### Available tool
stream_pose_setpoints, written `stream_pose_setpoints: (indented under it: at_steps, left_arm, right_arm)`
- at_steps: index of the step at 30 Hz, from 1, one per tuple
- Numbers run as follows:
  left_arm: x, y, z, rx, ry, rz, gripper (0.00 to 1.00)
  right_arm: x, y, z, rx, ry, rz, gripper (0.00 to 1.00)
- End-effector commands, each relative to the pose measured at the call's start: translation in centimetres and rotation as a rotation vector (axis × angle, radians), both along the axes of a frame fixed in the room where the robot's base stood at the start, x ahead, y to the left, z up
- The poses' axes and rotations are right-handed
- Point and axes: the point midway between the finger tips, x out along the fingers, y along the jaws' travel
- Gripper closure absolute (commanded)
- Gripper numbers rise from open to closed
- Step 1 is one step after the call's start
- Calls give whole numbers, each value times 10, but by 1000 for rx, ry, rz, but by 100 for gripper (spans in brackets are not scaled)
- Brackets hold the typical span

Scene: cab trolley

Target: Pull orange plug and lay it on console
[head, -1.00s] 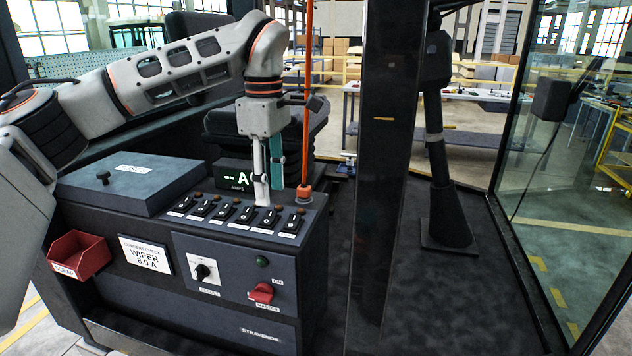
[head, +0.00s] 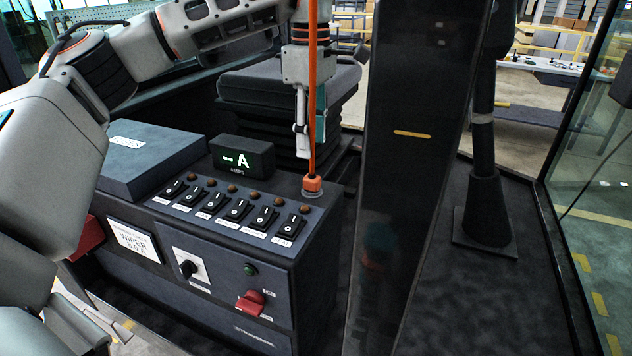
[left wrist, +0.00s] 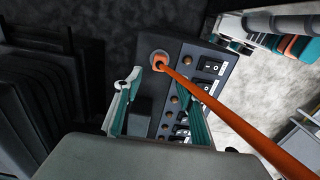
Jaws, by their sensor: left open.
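The orange plug (head: 312,184) sits upright in a round grey socket at the back right corner of the dark console (head: 325,225). Its orange cable (head: 312,80) rises straight up from it. My left gripper (head: 308,146) is open and points down just above the plug, its fingers close to the cable. In the left wrist view, the plug (left wrist: 158,62) shows beyond and between the open fingertips (left wrist: 160,82), and the cable runs off to the lower right. The fingers do not appear to grip anything. My right gripper is not in view.
A row of black rocker switches (head: 237,209) with brown knobs behind lies left of the plug. An ammeter display (head: 242,157) stands behind them. A flat box lid (head: 150,155) covers the console's left. A dark pillar (head: 415,180) rises to the right, and a seat (head: 285,85) stands behind.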

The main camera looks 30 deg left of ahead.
Motion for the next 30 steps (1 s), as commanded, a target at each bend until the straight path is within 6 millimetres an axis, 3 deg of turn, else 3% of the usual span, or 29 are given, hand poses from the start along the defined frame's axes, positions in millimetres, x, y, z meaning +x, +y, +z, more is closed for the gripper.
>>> stream_pose_setpoints:
  at_steps: [8,24,30]
  left_arm:
    - [0,0,-7,0,2,0,60]
    - [0,0,-73,1,1,0,60]
    - [0,0,-87,0,1,0,60]
  right_arm:
    - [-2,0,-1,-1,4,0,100]
    - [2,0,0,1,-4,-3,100]
    - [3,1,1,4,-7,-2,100]
